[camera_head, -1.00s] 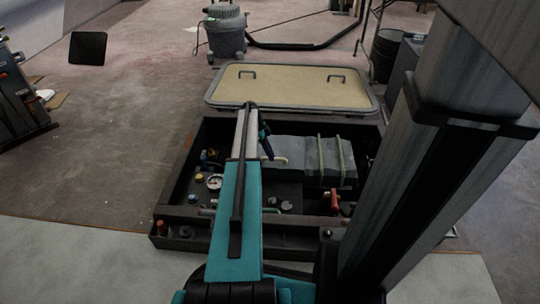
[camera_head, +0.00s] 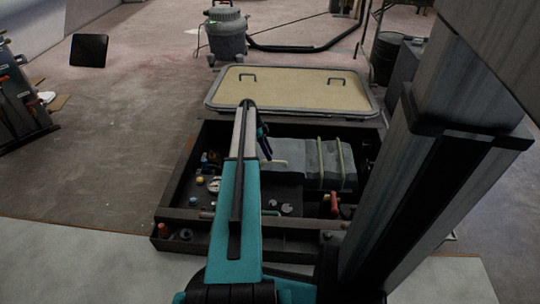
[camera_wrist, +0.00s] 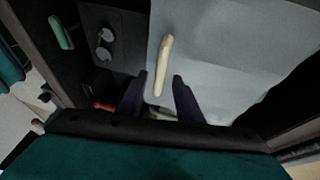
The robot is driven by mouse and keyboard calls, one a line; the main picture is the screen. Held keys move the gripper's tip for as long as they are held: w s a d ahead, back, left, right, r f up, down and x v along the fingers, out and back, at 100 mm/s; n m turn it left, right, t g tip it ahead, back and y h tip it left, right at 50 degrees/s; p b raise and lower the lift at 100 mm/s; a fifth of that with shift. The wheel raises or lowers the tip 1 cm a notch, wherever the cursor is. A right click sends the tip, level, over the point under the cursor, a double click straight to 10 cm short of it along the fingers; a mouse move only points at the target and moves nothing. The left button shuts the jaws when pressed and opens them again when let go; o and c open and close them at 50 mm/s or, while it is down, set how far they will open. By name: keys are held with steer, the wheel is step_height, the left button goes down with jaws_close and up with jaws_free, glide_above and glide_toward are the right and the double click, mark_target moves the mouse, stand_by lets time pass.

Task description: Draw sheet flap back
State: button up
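The grey sheet (camera_head: 290,151) lies over a blocky shape inside the dark open box; light straps cross its right part. In the wrist view the sheet (camera_wrist: 225,60) fills the middle and right. A cream bar-shaped pull (camera_wrist: 164,62) is on the sheet near its left edge; it also shows in the head view (camera_head: 274,161). My gripper (camera_wrist: 160,76) is open, its two dark fingers on either side of the pull's near end with gaps visible. Whether the fingers touch the sheet cannot be told. In the head view my gripper (camera_head: 264,142) is partly hidden by my arm.
The dark box (camera_head: 178,190) has raised walls around gauges, fittings and a red-handled valve (camera_head: 334,203). A tan hatch panel (camera_head: 290,88) with two handles lies behind it. A grey vacuum (camera_head: 226,32) stands farther back. Open floor lies to the left.

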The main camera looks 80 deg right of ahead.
steer(key=b+v, duration=0.7)
steer(key=v, duration=0.3)
steer(key=shift+w+r, duration=0.15)
steer(key=shift+r, duration=0.2)
steer(key=shift+r, duration=0.1)
stand_by(0.4)
